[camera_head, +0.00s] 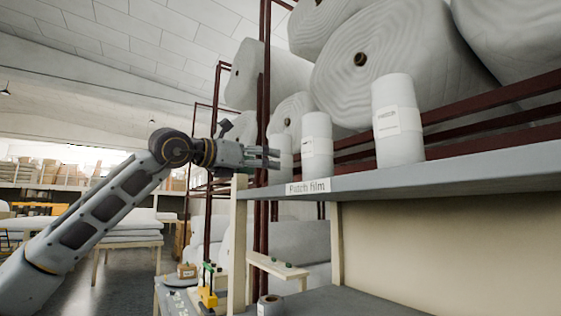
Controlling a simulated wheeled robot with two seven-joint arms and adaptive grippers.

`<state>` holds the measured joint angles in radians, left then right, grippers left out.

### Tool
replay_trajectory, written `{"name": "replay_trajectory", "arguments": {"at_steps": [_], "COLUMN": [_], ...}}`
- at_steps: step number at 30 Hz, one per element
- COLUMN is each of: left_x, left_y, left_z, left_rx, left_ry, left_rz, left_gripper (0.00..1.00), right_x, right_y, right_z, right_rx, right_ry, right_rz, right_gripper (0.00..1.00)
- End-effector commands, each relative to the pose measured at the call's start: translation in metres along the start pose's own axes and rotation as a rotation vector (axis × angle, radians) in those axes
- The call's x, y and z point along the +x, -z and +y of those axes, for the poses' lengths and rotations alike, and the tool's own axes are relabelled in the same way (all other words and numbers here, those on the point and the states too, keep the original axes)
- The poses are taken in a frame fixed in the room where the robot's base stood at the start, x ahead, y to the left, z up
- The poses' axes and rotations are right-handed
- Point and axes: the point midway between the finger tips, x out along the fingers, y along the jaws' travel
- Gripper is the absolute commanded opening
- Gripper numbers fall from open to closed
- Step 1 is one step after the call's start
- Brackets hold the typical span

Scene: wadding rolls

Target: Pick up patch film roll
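Several white film rolls stand upright on a grey shelf (450,165) whose front edge bears a "Patch film" label (308,186). The leftmost roll (284,145) is at the shelf's left end, the middle roll (317,130) beside it, and the right roll (392,100) is largest in view. My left arm reaches in from the left. My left gripper (272,158) is level with the leftmost roll and its fingertips overlap that roll's lower part in the picture. I cannot tell whether they touch it or are closed. My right gripper is out of view.
Huge wadding rolls (385,65) lie on a dark red rack (480,118) behind the shelf. Below are a lower grey surface (350,303), a small dark-cored roll (270,305) and a yellow-green tool (208,290). A table with white sheets (120,228) stands at left.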

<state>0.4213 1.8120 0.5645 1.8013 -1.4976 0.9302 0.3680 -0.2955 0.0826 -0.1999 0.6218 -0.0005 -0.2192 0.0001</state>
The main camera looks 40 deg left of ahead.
Motion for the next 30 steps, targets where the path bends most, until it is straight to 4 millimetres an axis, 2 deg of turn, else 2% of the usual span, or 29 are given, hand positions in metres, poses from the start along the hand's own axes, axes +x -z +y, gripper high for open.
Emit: {"name": "replay_trajectory", "arguments": {"at_steps": [7,23,30], "left_x": [0.018,0.022,0.034], "left_y": [-0.001,0.0,-0.002], "left_z": [0.0,0.0,0.001], "left_rx": [0.001,0.0,0.0], "left_ry": [-0.001,0.0,0.0], "left_rz": [0.001,0.0,0.003], "left_gripper": [0.85,0.85,0.85], "right_x": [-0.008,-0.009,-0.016], "right_y": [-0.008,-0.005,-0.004], "right_z": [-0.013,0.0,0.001], "right_rx": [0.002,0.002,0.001], "right_ry": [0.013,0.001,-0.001], "right_rz": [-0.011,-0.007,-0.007], "right_gripper": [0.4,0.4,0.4]}}
